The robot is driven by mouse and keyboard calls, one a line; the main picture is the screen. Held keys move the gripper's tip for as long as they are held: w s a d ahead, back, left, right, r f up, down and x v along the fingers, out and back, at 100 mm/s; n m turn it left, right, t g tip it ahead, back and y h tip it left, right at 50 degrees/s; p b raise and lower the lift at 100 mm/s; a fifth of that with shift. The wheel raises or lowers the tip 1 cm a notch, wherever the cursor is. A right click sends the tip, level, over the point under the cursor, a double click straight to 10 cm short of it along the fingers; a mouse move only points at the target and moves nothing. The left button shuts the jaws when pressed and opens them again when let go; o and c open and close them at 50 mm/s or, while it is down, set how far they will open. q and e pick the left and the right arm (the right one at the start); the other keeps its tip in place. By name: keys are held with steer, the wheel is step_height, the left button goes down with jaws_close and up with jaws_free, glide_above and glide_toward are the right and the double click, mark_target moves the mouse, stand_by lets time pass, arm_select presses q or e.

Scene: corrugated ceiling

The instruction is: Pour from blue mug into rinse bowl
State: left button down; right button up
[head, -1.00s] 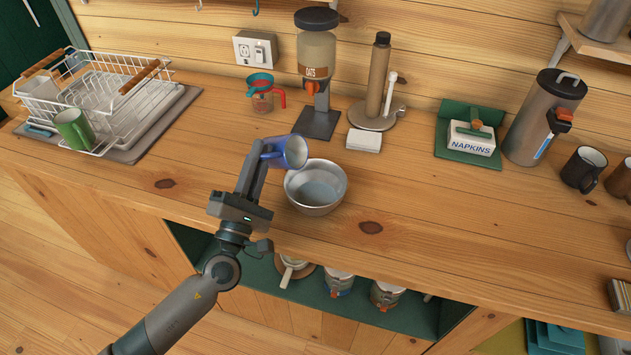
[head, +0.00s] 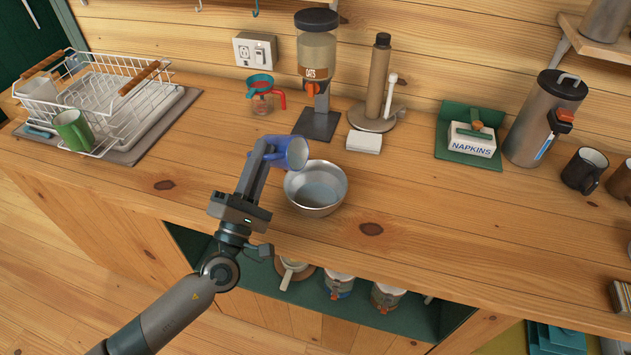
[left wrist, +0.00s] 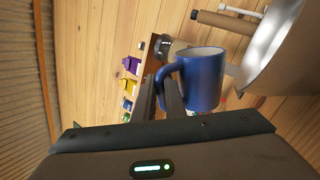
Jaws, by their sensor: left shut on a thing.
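The blue mug (head: 287,153) is held by my left gripper (head: 262,150), which is shut on it at the handle side. The mug is tilted toward the right, its opening facing the metal rinse bowl (head: 316,188), just above and beside the bowl's upper left rim. No liquid stream shows, and the mug's inside is hard to make out. In the left wrist view the mug (left wrist: 203,78) sits between the fingers (left wrist: 168,95), with the bowl (left wrist: 272,45) at the upper right. My right gripper is not in view.
Behind the mug stand a measuring cup (head: 262,98) with a red handle and an oats dispenser (head: 317,55). A paper towel holder (head: 375,85) and a napkin box (head: 472,137) stand further right. A dish rack (head: 95,95) is at the left. Counter right of the bowl is clear.

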arm_select(q)
steer(key=shift+s+d+r+m+h, duration=0.35)
steer(key=shift+d+m+h, duration=0.2)
steer(key=shift+m, duration=0.25)
steer(key=shift+s+d+r+m+h, duration=0.2)
steer(key=shift+s+d+m+h, duration=0.2)
steer(key=shift+d+m, duration=0.35)
steer(key=shift+s+d+f+m+g+h+b, duration=0.1)
steer(key=shift+d+f+m+g+h+b, duration=0.15)
steer(key=shift+m+h, duration=0.4)
steer(key=shift+s+d+f+m+g+h+b, duration=0.15)
steer(key=shift+f+m+g+h, duration=0.2)
steer(key=shift+m, duration=0.45)
steer(key=shift+s+d+r+m+g+h, duration=0.1)
steer(key=shift+d+r+m+g+h, duration=0.1)
steer(key=shift+m+h, duration=0.35)
steer(key=shift+s+d+r+m+g+h, duration=0.1)
steer(key=shift+m+g+h, duration=0.15)
steer(key=shift+m, duration=0.4)
steer(key=a+n+y, duration=0.1)
steer(key=n, duration=0.1)
steer(key=w+a+n+t+y, duration=0.1)
steer(key=n, duration=0.1)
steer(key=n+t+y+p, duration=0.1)
steer(key=n, duration=0.1)
steer(key=shift+w+a+r+y, duration=0.1)
steer(key=shift+w+a+y, duration=0.25)
steer(key=shift+a, duration=0.05)
steer(key=shift+a+n, duration=0.1)
steer(key=shift+n, duration=0.2)
